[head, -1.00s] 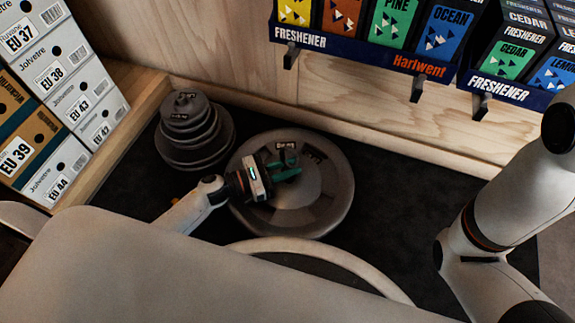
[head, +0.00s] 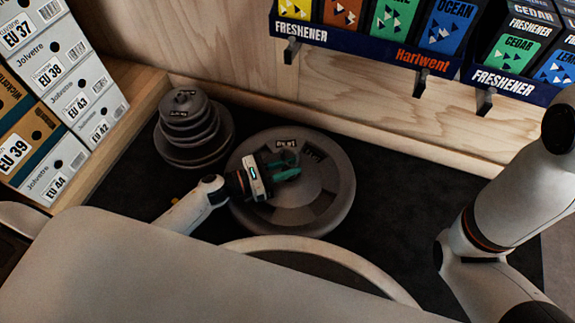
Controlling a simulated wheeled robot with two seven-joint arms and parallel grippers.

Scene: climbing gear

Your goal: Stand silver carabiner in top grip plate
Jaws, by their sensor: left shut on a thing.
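A large round grey grip plate (head: 330,200) with dark openings in its face lies on the black mat. A stack of smaller grey plates (head: 182,150) stands to its left. My left gripper (head: 286,163), with green fingers, is over the upper middle of the large plate. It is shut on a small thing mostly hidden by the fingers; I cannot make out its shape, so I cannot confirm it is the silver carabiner. No carabiner shows clearly elsewhere. My right arm comes in at the right; its gripper is not in view.
Labelled shoe boxes (head: 75,85) are stacked at the left behind a wooden edge (head: 128,135). Freshener boxes (head: 442,25) sit in racks on the wooden back wall. The black mat (head: 410,175) right of the large plate is clear.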

